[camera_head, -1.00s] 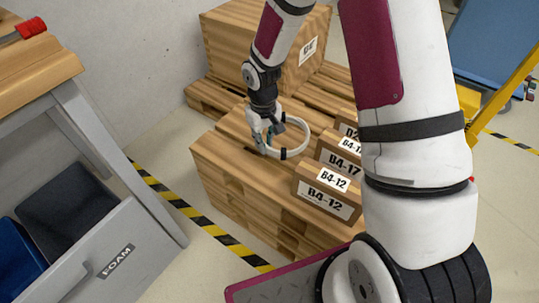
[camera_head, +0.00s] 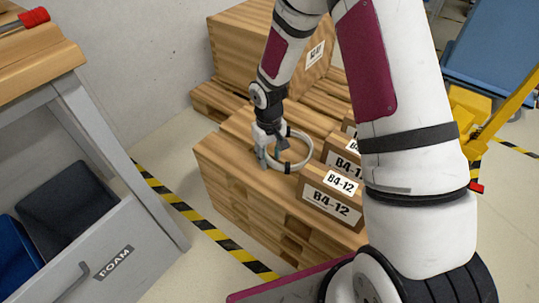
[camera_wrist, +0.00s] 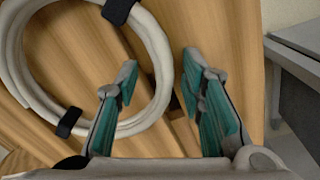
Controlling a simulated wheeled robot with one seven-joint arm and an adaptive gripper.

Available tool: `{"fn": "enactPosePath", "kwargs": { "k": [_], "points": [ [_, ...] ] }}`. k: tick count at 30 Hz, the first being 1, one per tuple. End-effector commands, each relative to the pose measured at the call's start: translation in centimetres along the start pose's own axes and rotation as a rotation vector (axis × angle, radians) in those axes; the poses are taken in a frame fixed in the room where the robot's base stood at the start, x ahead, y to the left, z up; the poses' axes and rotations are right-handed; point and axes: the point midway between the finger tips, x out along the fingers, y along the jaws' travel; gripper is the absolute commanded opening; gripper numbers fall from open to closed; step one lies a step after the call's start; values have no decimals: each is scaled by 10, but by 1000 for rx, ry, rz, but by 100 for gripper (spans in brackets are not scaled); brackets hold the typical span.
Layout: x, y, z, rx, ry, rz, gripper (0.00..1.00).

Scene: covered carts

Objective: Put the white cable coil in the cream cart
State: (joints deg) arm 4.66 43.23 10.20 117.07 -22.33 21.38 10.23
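The white cable coil (camera_head: 308,150), a ring with black ties, is at the top of the wooden pallet stack, beside the labelled boxes. It fills the upper left of the wrist view (camera_wrist: 22,85). My gripper (camera_head: 268,163) is at the coil's left side in the head view. In the wrist view its two teal fingers (camera_wrist: 160,72) are apart, one over the inside of the ring and one outside it. The near side of the coil runs between them, and neither finger visibly presses on it. I cannot tell the fingertips' exact height. The cream cart is not in view.
Cardboard boxes marked B4-12 (camera_head: 330,205) stand right of the coil. A large wooden crate (camera_head: 240,50) is behind. A grey workbench with a FOAM drawer (camera_head: 150,240) is at left. A blue cart (camera_head: 490,45) stands at upper right. Striped tape marks the floor.

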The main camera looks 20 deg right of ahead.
Motion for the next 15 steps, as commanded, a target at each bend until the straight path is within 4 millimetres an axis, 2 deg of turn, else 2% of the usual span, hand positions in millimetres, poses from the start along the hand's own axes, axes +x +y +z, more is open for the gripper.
{"fn": "enactPosePath", "kwargs": {
  "k": [9, 15],
  "points": [
    [-4, 0, 0, 0, 0, 0, 36],
    [-38, 1, -1, 2, 3, 1, 36]
  ]
}}
